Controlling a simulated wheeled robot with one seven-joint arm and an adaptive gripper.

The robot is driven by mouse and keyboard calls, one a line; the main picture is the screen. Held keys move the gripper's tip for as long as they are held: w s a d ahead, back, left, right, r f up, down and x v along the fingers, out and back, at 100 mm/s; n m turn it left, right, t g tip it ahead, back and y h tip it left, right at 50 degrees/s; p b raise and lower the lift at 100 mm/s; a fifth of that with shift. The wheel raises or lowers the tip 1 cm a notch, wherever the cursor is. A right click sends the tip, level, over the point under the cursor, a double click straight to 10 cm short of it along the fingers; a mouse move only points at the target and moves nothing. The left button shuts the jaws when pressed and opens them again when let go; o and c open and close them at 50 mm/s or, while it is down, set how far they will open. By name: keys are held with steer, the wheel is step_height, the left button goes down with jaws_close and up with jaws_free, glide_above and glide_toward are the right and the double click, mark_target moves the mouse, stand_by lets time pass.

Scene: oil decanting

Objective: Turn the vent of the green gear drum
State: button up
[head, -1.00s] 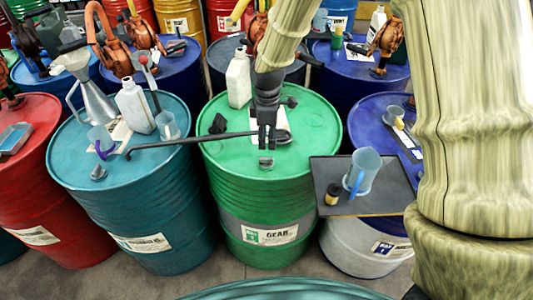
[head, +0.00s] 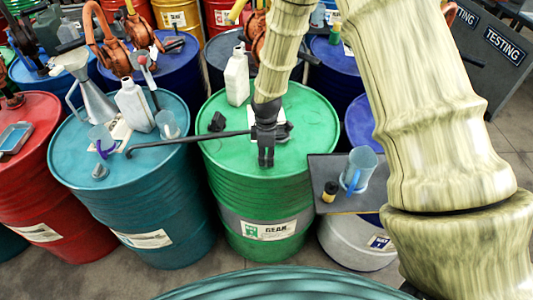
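The green gear drum (head: 222,160) stands upright in the middle of the head view, with a white GEAR label (head: 268,230) on its front. My gripper (head: 266,164) points down over the front part of the drum's lid. Its fingers are at the small grey vent's place near the front rim and hide the vent. I cannot tell whether they touch it or how far apart they are.
A long dark bar (head: 190,141) reaches from the teal drum (head: 130,205) to beside my gripper. A white bottle (head: 237,78) and a black piece (head: 217,122) are on the green lid. A tray (head: 325,172) with a blue-handled jug (head: 358,168) is at the right.

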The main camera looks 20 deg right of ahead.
steer(key=shift+c, duration=0.2)
jaws_close()
steer(key=shift+m, duration=0.4)
steer(key=m+b, duration=0.1)
steer(key=m, duration=0.2)
steer(key=shift+f+m, duration=0.1)
steer(key=shift+m, duration=0.3)
steer(key=m, duration=0.4)
steer(key=shift+s+a+m, duration=0.1)
steer(key=shift+a+m, duration=0.05)
steer(key=shift+m, duration=0.15)
steer(key=m, duration=0.4)
steer(key=shift+a+b, duration=0.1)
steer(key=shift+b, duration=0.25)
steer(key=m, duration=0.4)
steer(key=shift+a+m, duration=0.1)
steer(key=shift+m, duration=0.2)
